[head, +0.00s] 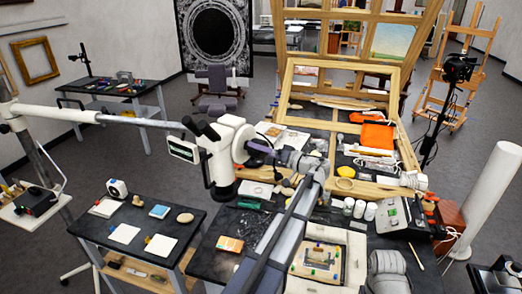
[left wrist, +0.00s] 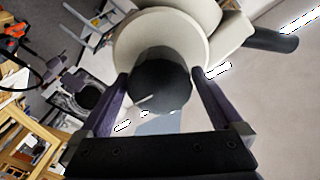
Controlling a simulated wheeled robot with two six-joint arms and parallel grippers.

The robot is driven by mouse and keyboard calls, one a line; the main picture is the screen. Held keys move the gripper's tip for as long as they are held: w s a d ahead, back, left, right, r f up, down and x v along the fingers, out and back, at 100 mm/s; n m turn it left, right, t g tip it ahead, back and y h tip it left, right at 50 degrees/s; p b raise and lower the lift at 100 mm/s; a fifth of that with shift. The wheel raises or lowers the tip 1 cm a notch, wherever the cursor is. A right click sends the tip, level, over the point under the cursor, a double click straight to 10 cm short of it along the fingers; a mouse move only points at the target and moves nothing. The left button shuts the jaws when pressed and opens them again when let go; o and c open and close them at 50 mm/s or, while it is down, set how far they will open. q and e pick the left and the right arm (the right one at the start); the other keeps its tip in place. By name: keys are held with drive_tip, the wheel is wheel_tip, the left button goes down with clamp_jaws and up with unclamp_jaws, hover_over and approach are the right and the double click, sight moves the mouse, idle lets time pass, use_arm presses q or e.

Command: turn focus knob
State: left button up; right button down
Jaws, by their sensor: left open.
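A white microscope head (head: 222,150) hangs on a long boom arm, with a dark eyepiece and a small screen on its left. In the left wrist view its focus knob (left wrist: 160,88) is a dark round cap on a pale round housing (left wrist: 128,45). My left gripper (head: 254,148) is beside the microscope's right side in the head view. In the left wrist view its two purple fingers (left wrist: 158,76) stand open, one on each side of the knob. Dark gaps show beside the knob; I cannot tell whether either finger touches it. My right gripper is not in view.
The boom (head: 95,117) crosses the upper left. Below the microscope is a dark side table (head: 140,222) with cards and small items. A crowded workbench (head: 262,205) with a large easel frame (head: 285,90) is to the right. Grey floor is free at the back left.

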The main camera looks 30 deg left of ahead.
use_arm(q)
drive_tip(key=c, duration=1.2)
drive_tip(key=shift+o, duration=0.2)
drive_tip(key=shift+m, duration=2.8)
drive_tip(key=o, duration=1.2)
drive_tip(key=shift+c, duration=0.2)
drive_tip(key=d, duration=0.8)
